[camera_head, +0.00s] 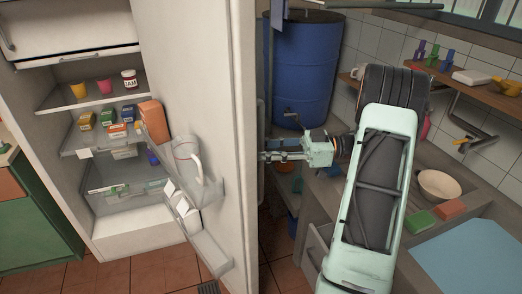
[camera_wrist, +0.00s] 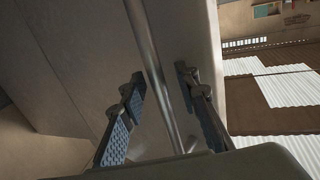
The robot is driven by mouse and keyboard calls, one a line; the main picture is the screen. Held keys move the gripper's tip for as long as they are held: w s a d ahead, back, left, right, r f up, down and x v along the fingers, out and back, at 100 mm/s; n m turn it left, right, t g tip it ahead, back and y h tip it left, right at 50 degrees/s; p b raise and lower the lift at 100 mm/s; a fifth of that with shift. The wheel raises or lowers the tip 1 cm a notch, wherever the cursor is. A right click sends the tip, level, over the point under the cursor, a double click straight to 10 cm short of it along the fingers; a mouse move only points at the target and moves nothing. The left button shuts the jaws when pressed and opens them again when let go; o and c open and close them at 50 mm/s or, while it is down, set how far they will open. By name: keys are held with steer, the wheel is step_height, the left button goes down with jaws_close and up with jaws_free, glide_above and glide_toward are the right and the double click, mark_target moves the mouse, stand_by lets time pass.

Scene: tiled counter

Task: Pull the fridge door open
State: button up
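The fridge door (camera_head: 210,90) stands wide open in the head view, its inner side with shelves facing left. The fridge interior (camera_head: 110,195) is exposed. My gripper (camera_head: 268,156) is at the right, outer side of the door, with its fingers pointing at it. In the wrist view the door's outer face (camera_wrist: 80,75) fills the left and middle. A metal bar handle (camera_wrist: 150,60) runs between the two fingers of my gripper (camera_wrist: 160,75). The fingers are apart, with visible gaps on both sides of the bar. The door's edge hides most of the handle in the head view.
Door shelves hold a pitcher (camera_head: 186,160) and cartons (camera_head: 178,198). A blue barrel (camera_head: 303,65) stands behind my gripper. A counter with a bowl (camera_head: 438,187) and sponges lies at the right. A green cabinet (camera_head: 38,220) stands at the left. Tiled floor (camera_head: 160,270) shows below the fridge.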

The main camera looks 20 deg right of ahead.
steer(key=v, duration=1.1)
